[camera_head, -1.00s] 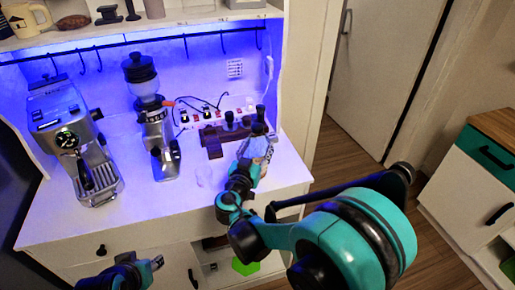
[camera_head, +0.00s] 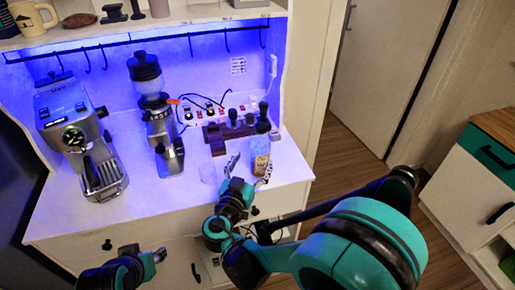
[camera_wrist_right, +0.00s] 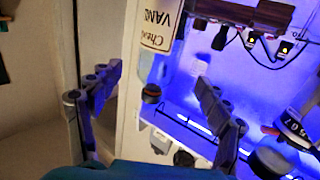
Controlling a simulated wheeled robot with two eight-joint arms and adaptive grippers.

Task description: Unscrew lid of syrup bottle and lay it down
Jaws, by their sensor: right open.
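The syrup bottle (camera_head: 260,157) stands upright near the right end of the white counter, with a pale label and dark top. In the right wrist view its label (camera_wrist_right: 158,28) is cut by the upper edge, and a dark lid (camera_wrist_right: 151,93) shows at the bottle's end. My right gripper (camera_head: 252,170) is open and empty in front of the bottle, its fingers spread apart. In the wrist view the fingers (camera_wrist_right: 158,100) lie left and right of the lid, apart from it. My left gripper (camera_head: 158,256) is low at the front left; its finger opening is unclear.
A dark wooden stand (camera_head: 215,140) with black-handled tools is left of the bottle. The grinder (camera_head: 163,130) and espresso machine (camera_head: 80,140) are further left. Bare counter (camera_head: 145,200) lies in front of them.

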